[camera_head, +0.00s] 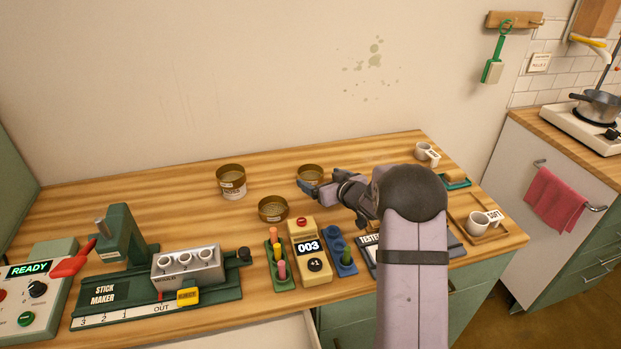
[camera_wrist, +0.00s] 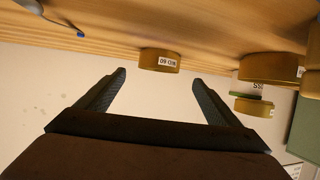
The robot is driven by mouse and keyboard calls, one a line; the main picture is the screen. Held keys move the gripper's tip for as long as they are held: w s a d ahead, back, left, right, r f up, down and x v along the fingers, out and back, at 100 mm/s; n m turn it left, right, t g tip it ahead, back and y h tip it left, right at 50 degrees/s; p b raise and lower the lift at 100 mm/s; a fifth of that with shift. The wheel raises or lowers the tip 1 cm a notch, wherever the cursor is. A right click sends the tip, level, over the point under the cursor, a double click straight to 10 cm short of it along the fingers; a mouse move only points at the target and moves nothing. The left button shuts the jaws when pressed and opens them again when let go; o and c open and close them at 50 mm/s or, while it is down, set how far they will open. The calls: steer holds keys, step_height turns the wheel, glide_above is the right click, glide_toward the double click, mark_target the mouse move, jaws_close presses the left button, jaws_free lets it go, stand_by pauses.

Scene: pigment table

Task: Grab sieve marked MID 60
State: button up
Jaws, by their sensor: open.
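The sieve marked MID 60 (camera_wrist: 158,61) is a round brass-coloured ring in the wrist view, with a white label that reads upside down. It lies just beyond and between my two fingertips, and neither finger touches it there. In the head view, the matching low brass sieve (camera_head: 310,172) stands at the back middle of the table, partly hidden behind my gripper (camera_head: 306,188). My gripper is open and empty, its fingers (camera_wrist: 158,77) spread on either side of the sieve's outline.
Another brass sieve (camera_head: 273,209) stands nearer the front, and a labelled brass stack (camera_head: 232,184) at the back left. A yellow counter (camera_head: 308,250), a green stick holder (camera_head: 281,262) and a blue holder (camera_head: 342,254) stand in front. Mugs are at right. The back wall is close behind.

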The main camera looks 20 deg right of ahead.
mark_target(313, 175)
steer(key=shift+f+p+x, duration=0.15)
steer(key=shift+p+x, duration=0.3)
steer(key=shift+x, duration=1.3)
steer(key=shift+f+p+x, duration=0.1)
steer(key=shift+p+x, duration=0.35)
steer(key=shift+x, duration=1.3)
steer(key=shift+s+d, duration=0.1)
steer(key=shift+s, duration=0.05)
steer(key=shift+c, duration=0.3)
steer(key=c, duration=1.1)
steer(key=shift+r, duration=0.1)
steer(key=shift+c, duration=0.2)
